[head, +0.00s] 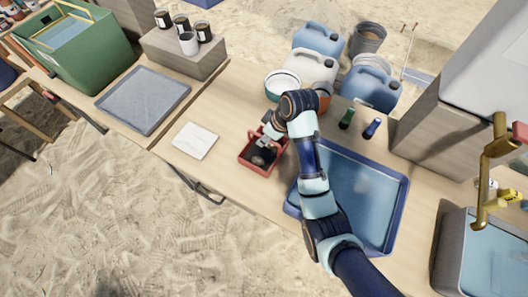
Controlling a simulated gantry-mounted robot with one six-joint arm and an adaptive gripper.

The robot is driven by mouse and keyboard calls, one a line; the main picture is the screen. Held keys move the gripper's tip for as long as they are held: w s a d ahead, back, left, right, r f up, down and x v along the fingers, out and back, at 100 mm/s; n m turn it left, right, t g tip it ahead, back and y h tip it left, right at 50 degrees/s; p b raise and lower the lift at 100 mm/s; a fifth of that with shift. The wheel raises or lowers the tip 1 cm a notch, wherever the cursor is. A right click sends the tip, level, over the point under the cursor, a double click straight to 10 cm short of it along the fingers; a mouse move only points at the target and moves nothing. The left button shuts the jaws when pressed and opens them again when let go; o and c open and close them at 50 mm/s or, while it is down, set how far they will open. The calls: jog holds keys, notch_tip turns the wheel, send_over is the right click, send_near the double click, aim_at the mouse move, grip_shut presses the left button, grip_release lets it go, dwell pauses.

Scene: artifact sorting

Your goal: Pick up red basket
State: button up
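The red basket (249,170) is a small open-topped container on the wooden table, near the table's front edge. A dark item (258,157) lies inside it. My gripper (266,142) is at the basket's upper right, over or at its back rim. The fingertips are small and partly hidden by my wrist, so I cannot tell whether they are open or touching the basket. My arm reaches in from the lower right, across the blue tray (385,240).
A white sheet (195,141) lies left of the basket, with a grey tray (143,100) beyond it. A green bottle (346,119) and a blue bottle (372,128) are at right. Bare tabletop lies behind the basket.

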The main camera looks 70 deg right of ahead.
jog(key=shift+x, duration=1.05)
jog(key=shift+c, duration=0.3)
grip_shut()
notch_tip(320, 180, up, 20)
jog(key=p, duration=1.2)
jog(key=shift+p, duration=0.3)
